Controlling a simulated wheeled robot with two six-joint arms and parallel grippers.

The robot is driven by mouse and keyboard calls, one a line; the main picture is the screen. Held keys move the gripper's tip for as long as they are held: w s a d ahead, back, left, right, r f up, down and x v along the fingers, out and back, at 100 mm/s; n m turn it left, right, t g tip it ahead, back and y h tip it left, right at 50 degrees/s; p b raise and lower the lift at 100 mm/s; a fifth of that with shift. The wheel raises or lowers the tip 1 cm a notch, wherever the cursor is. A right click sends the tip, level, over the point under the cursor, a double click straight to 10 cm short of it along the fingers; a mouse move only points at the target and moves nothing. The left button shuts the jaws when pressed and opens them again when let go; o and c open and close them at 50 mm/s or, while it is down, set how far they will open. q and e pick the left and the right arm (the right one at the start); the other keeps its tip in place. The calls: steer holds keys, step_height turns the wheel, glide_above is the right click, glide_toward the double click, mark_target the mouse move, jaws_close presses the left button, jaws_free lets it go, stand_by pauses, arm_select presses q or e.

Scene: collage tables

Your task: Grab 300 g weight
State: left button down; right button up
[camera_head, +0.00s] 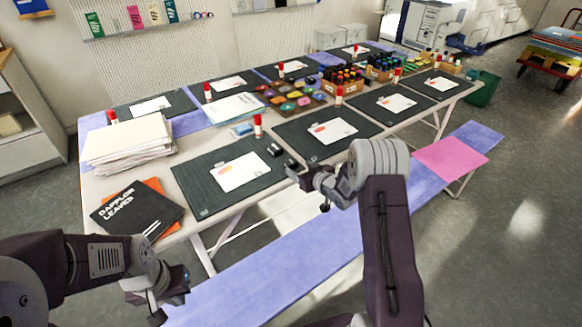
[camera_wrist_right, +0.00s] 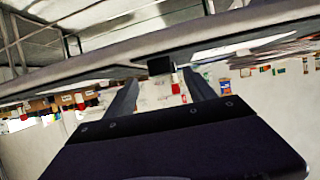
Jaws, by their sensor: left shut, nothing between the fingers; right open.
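Two small dark blocks lie at the right edge of the near dark mat: one (camera_head: 275,150) further back, and one (camera_head: 291,164) close to the table's front edge. One of them may be the 300 g weight; no marking can be read. My right gripper (camera_head: 306,190) is open and empty at the table's front edge, just beside the nearer block. In the right wrist view its two fingers (camera_wrist_right: 160,80) point at a dark block (camera_wrist_right: 160,65) at the table edge, which shows between the fingertips. My left gripper (camera_head: 163,306) is shut and empty, low in front of the table.
A long purple bench (camera_head: 270,275) runs in front, below my right arm.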

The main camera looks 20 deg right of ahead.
mark_target(294, 164)
steer(key=x, duration=0.5)
steer(key=shift+w+a, duration=0.15)
steer(key=shift+w, duration=0.2)
steer(key=shift+s, duration=0.1)
steer(key=c, duration=0.3)
jaws_close()
